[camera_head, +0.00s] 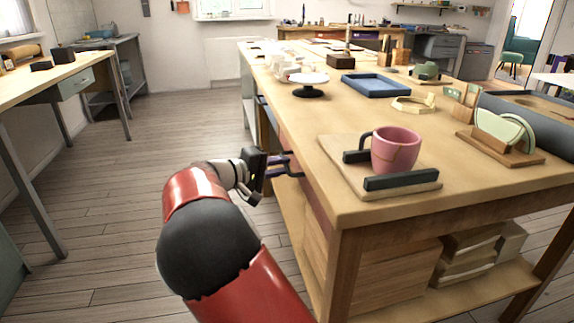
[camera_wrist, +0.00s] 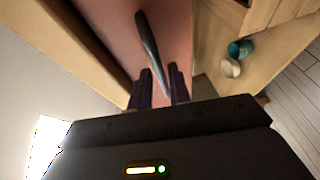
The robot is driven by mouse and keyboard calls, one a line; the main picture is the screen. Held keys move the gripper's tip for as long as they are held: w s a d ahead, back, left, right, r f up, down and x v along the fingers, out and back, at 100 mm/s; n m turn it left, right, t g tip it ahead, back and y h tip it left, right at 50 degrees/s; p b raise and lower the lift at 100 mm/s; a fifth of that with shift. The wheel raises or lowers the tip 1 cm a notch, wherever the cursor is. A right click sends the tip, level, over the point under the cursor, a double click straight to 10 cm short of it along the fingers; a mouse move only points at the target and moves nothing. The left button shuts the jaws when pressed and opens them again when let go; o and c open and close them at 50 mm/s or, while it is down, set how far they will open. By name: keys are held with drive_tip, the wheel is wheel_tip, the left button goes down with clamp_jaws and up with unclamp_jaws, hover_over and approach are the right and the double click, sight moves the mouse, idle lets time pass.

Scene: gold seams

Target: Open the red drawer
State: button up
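The red drawer (camera_wrist: 108,35) shows in the wrist view as a dull pinkish-red front with a dark bar handle (camera_wrist: 148,40). In the head view its front is a narrow reddish strip (camera_head: 316,208) on the workbench's left side, seen edge-on, and appears closed. My gripper (camera_head: 285,167) is beside that side, below the tabletop edge, with fingers pointing at the bench. In the wrist view my gripper (camera_wrist: 160,70) has its two dark fingers apart, with the handle's near end between them. Gaps seem to show beside the handle; contact cannot be made out.
The workbench top (camera_head: 300,125) carries a pink mug (camera_head: 396,150) on a wooden board with dark bars, a white stand (camera_head: 309,80) and a blue tray (camera_head: 375,85). Open wooden floor (camera_head: 130,220) lies left of the bench. Another table (camera_head: 60,85) stands far left.

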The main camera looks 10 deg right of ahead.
drive_tip(key=shift+x, duration=1.15)
clamp_jaws()
drive_tip(key=shift+a, duration=0.1)
